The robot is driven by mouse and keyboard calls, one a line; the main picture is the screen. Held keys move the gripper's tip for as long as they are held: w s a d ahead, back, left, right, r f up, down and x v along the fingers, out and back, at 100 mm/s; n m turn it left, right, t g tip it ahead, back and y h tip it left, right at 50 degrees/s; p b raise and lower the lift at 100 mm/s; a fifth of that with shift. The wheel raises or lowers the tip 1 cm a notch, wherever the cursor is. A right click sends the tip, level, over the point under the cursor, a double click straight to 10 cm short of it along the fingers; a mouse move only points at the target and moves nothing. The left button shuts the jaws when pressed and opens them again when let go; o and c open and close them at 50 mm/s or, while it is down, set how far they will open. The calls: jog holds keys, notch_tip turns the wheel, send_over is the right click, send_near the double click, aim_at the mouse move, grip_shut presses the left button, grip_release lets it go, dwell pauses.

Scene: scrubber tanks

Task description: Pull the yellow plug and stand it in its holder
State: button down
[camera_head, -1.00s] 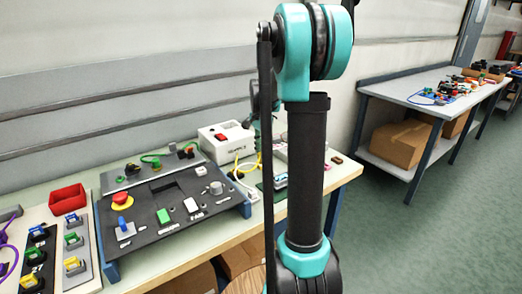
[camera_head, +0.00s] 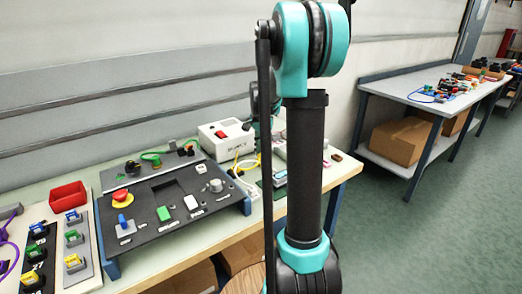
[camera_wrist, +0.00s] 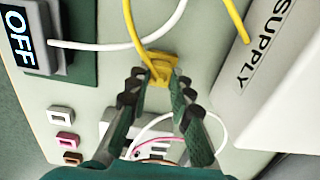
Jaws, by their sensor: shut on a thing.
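The yellow plug (camera_wrist: 160,67) is between the fingertips of my gripper (camera_wrist: 158,82) in the wrist view, and the gripper is shut on it. A yellow cable (camera_wrist: 129,22) runs up from the plug. Below, between my fingers, a pale block with a white cable and a pink wire is partly hidden; I cannot tell whether it is the holder. I cannot tell whether the plug is seated in anything. In the head view, my arm hides the gripper and the plug; a yellow cable (camera_head: 237,162) shows beside the white supply box (camera_head: 222,138).
The supply box also fills the right of the wrist view (camera_wrist: 285,95). A device with an OFF display (camera_wrist: 22,40) stands upper left with a white cable. Small white, pink and brown blocks lie lower left. A black control panel (camera_head: 150,247) and a red bin (camera_head: 68,196) are left.

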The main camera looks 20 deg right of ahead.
jog(key=shift+f, duration=0.2)
jog(key=c, duration=1.3)
grip_release()
jog(key=shift+o, duration=0.2)
jog(key=o, duration=0.5)
jog(key=shift+r, duration=0.1)
jog(key=shift+r, duration=4.2)
